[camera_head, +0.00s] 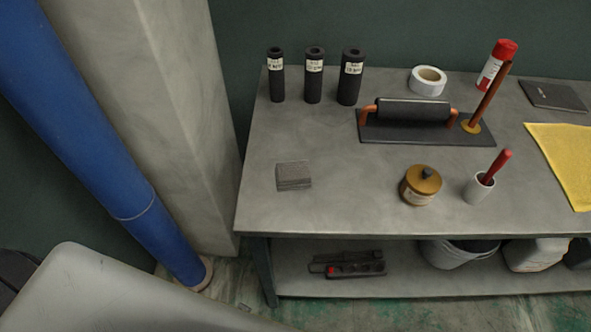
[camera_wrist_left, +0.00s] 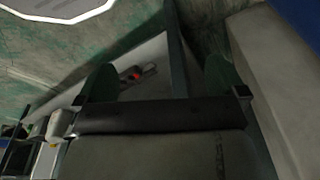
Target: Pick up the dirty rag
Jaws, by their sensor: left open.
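No cloth in view shows clear dirt. A yellow cloth (camera_head: 565,160) lies flat at the right end of the grey workbench (camera_head: 330,215), cut off by the picture edge. A small grey folded pad or stack (camera_head: 293,175) lies at the left front of the bench top; I cannot tell whether it is cloth. My left gripper (camera_wrist_left: 160,78) shows only in the left wrist view, with its two fingers wide apart and nothing between them. Neither cloth-like thing is recognisable in that view. My right gripper is not in view.
Three black foam tubes (camera_head: 314,76), a tape roll (camera_head: 428,81), a dark plate with copper pipe (camera_head: 408,126), a brass-coloured tin (camera_head: 421,184) and a white cup (camera_head: 479,188) stand on the bench. A power strip (camera_head: 356,269) lies below. A blue pipe (camera_head: 95,140) runs at left.

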